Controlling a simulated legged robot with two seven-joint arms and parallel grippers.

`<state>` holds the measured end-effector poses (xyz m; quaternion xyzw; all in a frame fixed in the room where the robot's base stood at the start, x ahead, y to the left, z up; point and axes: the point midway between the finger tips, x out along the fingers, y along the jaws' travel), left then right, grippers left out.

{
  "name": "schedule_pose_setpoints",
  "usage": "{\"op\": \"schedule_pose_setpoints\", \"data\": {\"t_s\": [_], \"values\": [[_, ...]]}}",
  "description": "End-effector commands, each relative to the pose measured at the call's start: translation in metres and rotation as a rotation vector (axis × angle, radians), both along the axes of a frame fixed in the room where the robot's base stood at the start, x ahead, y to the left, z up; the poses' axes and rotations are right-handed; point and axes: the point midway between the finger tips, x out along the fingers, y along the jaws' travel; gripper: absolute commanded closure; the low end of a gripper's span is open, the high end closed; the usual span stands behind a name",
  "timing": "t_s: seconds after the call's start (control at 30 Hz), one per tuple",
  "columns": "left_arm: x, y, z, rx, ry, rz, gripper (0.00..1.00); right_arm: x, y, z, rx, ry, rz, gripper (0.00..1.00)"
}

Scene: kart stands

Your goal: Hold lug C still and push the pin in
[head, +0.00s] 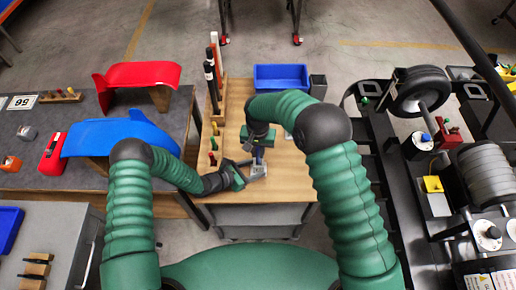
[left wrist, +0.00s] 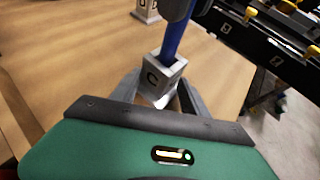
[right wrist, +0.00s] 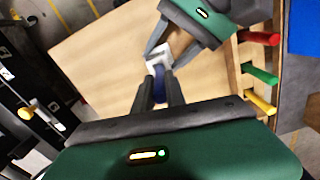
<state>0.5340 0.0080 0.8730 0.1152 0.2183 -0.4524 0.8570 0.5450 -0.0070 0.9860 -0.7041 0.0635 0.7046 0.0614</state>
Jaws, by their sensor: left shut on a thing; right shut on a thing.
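Lug C (left wrist: 158,79) is a grey metal block marked with a C, standing on the wooden bench top (head: 287,184). My left gripper (left wrist: 160,97) is shut on lug C, a finger on either side. The blue pin (left wrist: 174,42) stands upright with its lower end at the top of the lug; how deep it sits is hidden. My right gripper (right wrist: 160,88) is shut on the blue pin (right wrist: 159,85), above the lug. In the head view, my left gripper (head: 250,168) and right gripper (head: 259,150) meet at the lug near the bench's front.
Another lettered lug (left wrist: 147,10) stands farther along the bench. A blue bin (head: 281,77) is at the back, and a rack with coloured pegs (head: 213,143) lines the left edge. A black kart frame with wheels (head: 421,88) stands to the right.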

Motion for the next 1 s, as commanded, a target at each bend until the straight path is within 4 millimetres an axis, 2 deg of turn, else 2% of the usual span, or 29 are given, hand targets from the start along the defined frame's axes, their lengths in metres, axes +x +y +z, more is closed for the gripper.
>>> {"op": "schedule_pose_setpoints", "data": {"t_s": [0.6, 1.0], "values": [[-0.001, 0.003, -0.004, 0.009, 0.009, 0.002, 0.83, 0.000, 0.000, -0.037, 0.000, 0.000, 0.001, 1.00], [-0.001, 0.003, -0.004, 0.009, 0.009, 0.002, 0.83, 0.000, 0.000, -0.042, 0.001, -0.001, 0.001, 1.00]]}}
